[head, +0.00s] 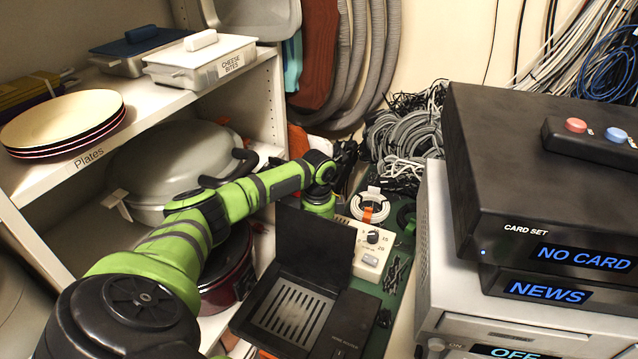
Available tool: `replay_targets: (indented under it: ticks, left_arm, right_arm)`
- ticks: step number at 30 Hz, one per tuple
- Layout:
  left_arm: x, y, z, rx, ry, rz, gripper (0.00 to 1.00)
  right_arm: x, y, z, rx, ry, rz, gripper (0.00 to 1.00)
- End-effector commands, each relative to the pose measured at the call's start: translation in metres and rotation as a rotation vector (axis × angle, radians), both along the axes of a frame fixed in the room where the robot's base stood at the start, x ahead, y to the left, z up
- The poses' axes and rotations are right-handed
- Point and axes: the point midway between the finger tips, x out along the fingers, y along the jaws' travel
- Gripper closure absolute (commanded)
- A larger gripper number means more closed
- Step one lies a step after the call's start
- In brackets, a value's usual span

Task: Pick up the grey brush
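I cannot make out a grey brush anywhere in the head view. My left arm reaches in from the lower left, past the shelf front, towards the back of the floor area. My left gripper (346,154) is dark and small at the far end of the arm, near the grey hoses and coiled cables. Its fingers blend into the dark things behind, so I cannot tell whether they are open or hold anything. My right gripper is not in view.
A shelf (45,180) at left holds plates (62,120) and lidded boxes (200,58). A black open-lidded device (295,315) and a beige control box (370,250) stand below the arm. A stack of black units (545,150) blocks the right side. Coiled cables (405,135) fill the back.

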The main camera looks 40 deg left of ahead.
Motion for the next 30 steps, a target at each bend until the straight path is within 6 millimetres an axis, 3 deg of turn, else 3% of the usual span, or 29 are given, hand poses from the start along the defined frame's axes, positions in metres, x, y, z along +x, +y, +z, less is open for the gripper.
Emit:
replay_targets:
  ticks: [4,8,9,13,14,25,30]
  left_arm:
    - [0.000,0.000,-0.006,0.001,-0.001,-0.001,0.16]
    - [0.000,0.000,-0.006,0.001,-0.001,-0.001,0.16]
    - [0.000,0.000,-0.006,0.001,-0.001,-0.001,0.20]
    - [0.000,0.000,-0.006,0.001,-0.001,-0.001,0.72]
    - [0.000,0.000,-0.006,0.001,-0.001,0.000,0.77]
    - [0.000,0.000,-0.005,0.001,-0.001,0.000,0.78]
    - [0.001,0.001,0.005,0.001,-0.004,0.000,0.78]
  right_arm:
    - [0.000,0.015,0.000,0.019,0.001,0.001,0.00]
    - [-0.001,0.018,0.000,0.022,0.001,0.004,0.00]
    - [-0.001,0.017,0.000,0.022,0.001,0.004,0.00]
    - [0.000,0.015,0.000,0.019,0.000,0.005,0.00]
    - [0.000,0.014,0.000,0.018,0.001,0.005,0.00]
    - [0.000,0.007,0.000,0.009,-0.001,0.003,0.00]
    - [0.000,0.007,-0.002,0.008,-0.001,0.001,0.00]
